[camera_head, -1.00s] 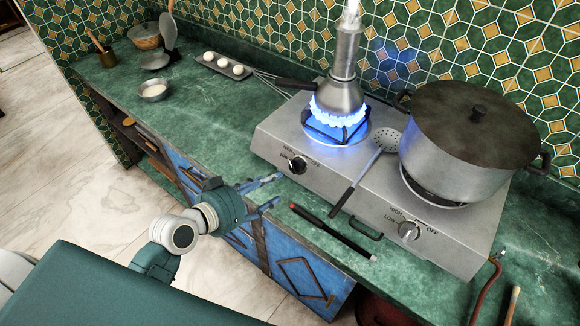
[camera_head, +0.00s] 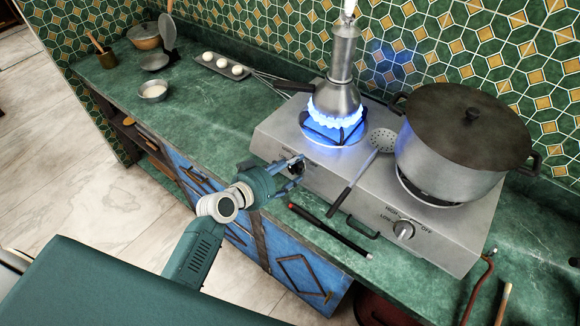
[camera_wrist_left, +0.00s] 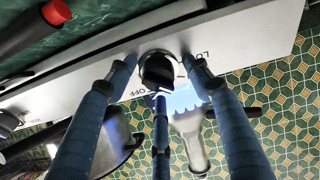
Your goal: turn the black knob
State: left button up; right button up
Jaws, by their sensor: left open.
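The black knob (camera_head: 298,166) is on the front of the steel gas hotplate (camera_head: 268,146), below the lit left burner. In the left wrist view the black knob (camera_wrist_left: 157,71) sits on a round silver base near the picture's middle. My left gripper (camera_head: 290,174) is at the knob and partly covers it in the head view. In the left wrist view its open blue fingers (camera_wrist_left: 160,75) reach to both sides of the knob, with a third finger below it in the picture. Whether they touch the knob is unclear. My right gripper is not in view.
A metal pot (camera_head: 336,96) stands over the blue flame. A large lidded pot (camera_head: 450,160) covers the right burner, above a silver knob (camera_head: 403,231). A slotted spoon (camera_head: 368,160) lies across the hotplate. A black-and-red stick (camera_head: 335,232) lies on the green counter in front.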

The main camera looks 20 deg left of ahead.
pick_arm(q)
jog(key=shift+c, duration=0.5)
jog(key=shift+r, duration=0.1)
jog(key=c, duration=1)
